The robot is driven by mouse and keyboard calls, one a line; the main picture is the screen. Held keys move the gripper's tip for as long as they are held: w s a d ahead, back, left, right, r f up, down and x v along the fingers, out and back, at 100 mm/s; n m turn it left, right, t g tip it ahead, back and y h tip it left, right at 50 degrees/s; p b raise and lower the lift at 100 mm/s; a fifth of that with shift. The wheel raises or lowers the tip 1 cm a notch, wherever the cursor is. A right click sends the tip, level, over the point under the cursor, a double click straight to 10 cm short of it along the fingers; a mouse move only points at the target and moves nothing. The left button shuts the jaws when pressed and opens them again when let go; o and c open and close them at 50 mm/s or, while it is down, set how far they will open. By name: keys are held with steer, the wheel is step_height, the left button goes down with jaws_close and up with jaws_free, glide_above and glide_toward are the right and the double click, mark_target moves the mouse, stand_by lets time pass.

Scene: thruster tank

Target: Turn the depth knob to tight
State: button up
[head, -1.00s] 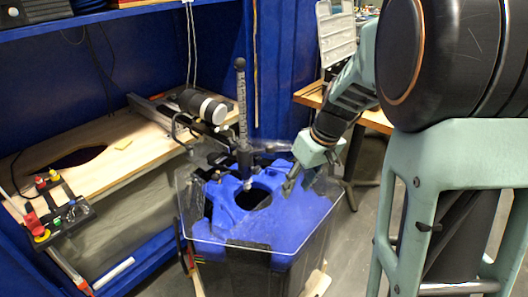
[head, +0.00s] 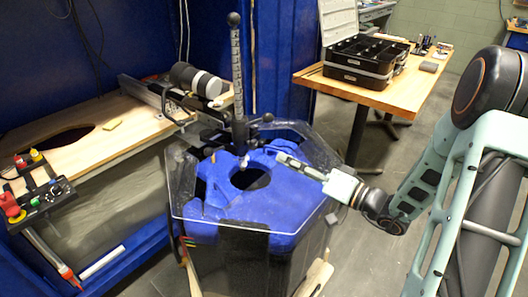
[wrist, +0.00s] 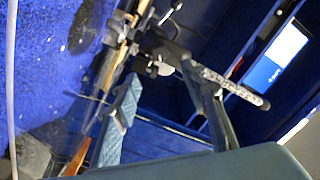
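A dark upright depth rod (head: 237,85) with pale scale marks and a ball top stands in a black clamp (head: 240,135) over the blue tank top. A black knob (head: 267,117) sticks out to the right of the clamp, and a small pale knob (head: 244,162) sits low at its front. I cannot tell which is the depth knob or read a tight mark. My gripper (head: 279,157) is just right of the pale knob, above the blue top. In the wrist view its fingers (wrist: 160,72) are apart, with the clamp (wrist: 165,45) and rod (wrist: 232,86) beyond them; contact is unclear.
The clear hexagonal lid edge (head: 225,222) surrounds the blue tank top (head: 270,215). A black-and-white cylinder (head: 197,80) lies behind left. A control box (head: 42,197) with a red button is at left. A wooden table (head: 400,95) with an open case (head: 365,62) stands back right.

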mark_target(255, 145)
steer(key=x, duration=1)
steer(key=shift+w+a, duration=0.3)
steer(key=shift+c, duration=0.3)
jaws_close()
